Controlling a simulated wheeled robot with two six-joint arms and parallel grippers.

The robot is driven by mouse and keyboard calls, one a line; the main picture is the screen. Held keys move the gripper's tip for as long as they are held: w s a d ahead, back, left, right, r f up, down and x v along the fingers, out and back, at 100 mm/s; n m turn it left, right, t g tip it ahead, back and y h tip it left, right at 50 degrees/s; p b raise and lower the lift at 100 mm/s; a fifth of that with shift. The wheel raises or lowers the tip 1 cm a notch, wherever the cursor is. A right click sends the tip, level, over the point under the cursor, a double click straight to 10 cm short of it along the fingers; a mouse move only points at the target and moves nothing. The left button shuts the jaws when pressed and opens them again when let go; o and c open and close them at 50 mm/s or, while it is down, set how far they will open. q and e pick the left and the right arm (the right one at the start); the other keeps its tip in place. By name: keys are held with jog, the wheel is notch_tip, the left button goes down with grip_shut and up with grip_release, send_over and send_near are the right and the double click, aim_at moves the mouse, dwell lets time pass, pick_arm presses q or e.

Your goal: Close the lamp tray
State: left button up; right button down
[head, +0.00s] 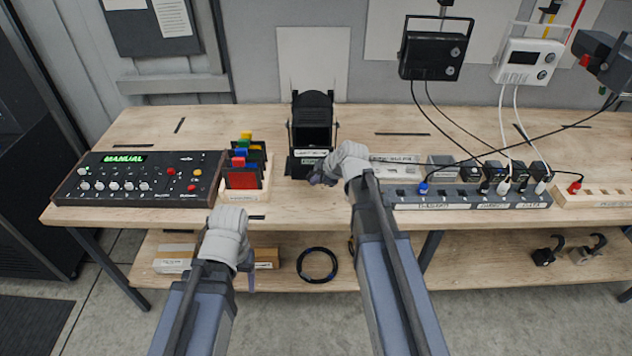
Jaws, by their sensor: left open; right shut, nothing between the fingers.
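A black lamp (312,106) stands upright at the back middle of the workbench, held in a yoke. A pale printed label shows low on its front. My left gripper (247,280) is in front of the bench's front edge, lower left of the lamp. Its fingers are small and mostly hidden behind the wrist.
A control console (138,178) and a rack of coloured filters (244,170) stand left of the lamp. A long power strip (470,196) with plugs and hanging cables lies to the right. Black (434,55) and white (527,62) floodlights hang above. A lower shelf holds boxes and a cable coil.

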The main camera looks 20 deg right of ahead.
aim_at(316, 156)
jog(key=w+d, duration=0.1)
jog(key=w, duration=0.2)
jog(key=w+d, duration=0.1)
jog(key=w, duration=0.2)
jog(key=w+d, duration=0.1)
jog(key=w, duration=0.3)
jog(key=shift+w, duration=0.1)
pick_arm(q)
jog(key=shift+s, duration=0.1)
pick_arm(e)
jog(key=shift+r, duration=0.1)
